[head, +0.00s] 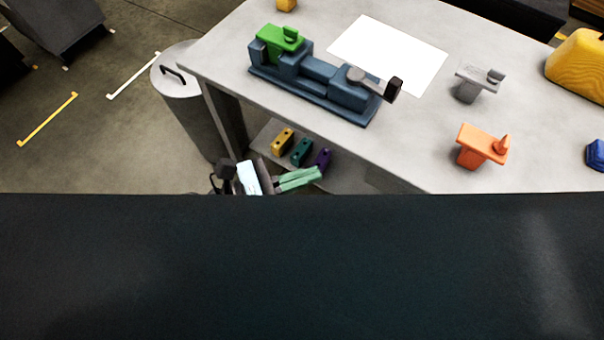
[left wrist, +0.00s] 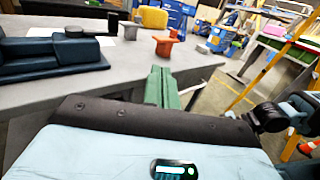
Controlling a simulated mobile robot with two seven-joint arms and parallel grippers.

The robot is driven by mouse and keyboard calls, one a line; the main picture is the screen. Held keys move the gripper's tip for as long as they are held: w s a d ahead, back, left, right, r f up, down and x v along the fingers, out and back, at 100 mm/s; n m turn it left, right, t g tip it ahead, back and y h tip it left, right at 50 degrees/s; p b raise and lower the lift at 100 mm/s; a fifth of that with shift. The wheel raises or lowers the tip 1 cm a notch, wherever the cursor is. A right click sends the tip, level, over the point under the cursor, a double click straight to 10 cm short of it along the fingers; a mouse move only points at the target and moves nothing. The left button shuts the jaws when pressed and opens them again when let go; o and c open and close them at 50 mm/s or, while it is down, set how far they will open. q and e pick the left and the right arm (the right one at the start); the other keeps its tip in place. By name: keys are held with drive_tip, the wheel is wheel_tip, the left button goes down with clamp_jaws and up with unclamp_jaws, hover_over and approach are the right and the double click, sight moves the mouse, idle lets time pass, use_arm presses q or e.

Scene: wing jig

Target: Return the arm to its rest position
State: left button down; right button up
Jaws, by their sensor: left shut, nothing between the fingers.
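My left gripper (head: 318,172) is low in front of the table, beside its near edge, with its green fingers together and nothing between them. In the left wrist view its fingers (left wrist: 161,86) point toward the table edge, shut and empty. The rest of my left arm is mostly hidden behind the dark shape across the lower head view. The blue jig (head: 320,77) stands on the table with a green block (head: 280,39) on its left end and a dark-ended lever (head: 378,82) on its right end. My right gripper is not in view.
The grey table (head: 420,130) carries a white sheet (head: 390,52), a grey block (head: 478,80), an orange block (head: 481,145) and a yellow object (head: 580,68). A lower shelf holds yellow (head: 282,141), teal (head: 301,152) and purple (head: 322,159) blocks near my gripper. A bin (head: 180,84) stands left.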

use_arm(q)
drive_tip(key=shift+s+a, duration=0.2)
drive_tip(key=shift+a, duration=0.05)
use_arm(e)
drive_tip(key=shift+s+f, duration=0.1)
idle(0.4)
